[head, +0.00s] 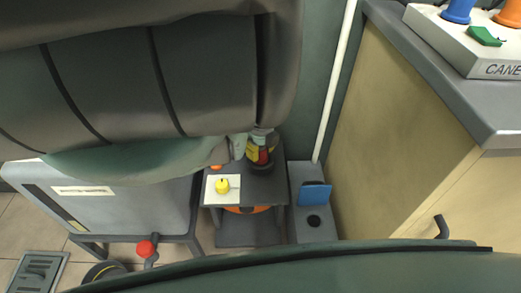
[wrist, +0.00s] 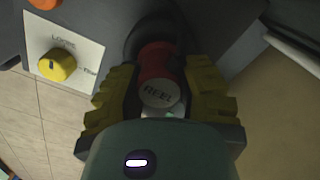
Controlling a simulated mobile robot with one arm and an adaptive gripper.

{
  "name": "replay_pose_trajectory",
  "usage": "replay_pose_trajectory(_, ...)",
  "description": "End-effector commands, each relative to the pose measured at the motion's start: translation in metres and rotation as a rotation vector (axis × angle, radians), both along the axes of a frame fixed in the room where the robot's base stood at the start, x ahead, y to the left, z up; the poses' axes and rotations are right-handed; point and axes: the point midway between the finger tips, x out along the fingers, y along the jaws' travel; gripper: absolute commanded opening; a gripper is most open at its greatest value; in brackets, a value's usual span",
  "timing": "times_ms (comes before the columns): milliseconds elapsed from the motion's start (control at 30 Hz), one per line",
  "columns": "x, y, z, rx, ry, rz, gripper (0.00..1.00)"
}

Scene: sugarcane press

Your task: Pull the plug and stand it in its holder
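The red plug (wrist: 160,62), with a grey end cap marked REEL, sits at a dark round socket (wrist: 135,40). In the head view my gripper (head: 257,153) is mostly hidden by my arm. A grey block (head: 303,232) with a blue plate (head: 314,194) and a dark round hole (head: 314,221), possibly the holder, stands right of the stand.
A yellow knob (head: 222,185) on a white plate is left of the plug. A red knob (head: 146,248) is on the low grey machine at left. A tan cabinet (head: 395,130) with a grey top is at right. A white pipe (head: 336,80) runs down the wall.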

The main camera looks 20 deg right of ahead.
Motion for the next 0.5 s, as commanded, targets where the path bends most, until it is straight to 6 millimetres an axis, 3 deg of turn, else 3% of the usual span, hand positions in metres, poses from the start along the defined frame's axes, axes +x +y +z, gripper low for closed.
replay_pose_trajectory(333,0.0,0.0,0.001,0.0,0.0,0.0,0.44)
replay_pose_trajectory(500,0.0,0.0,0.011,0.0,-0.001,0.0,0.44)
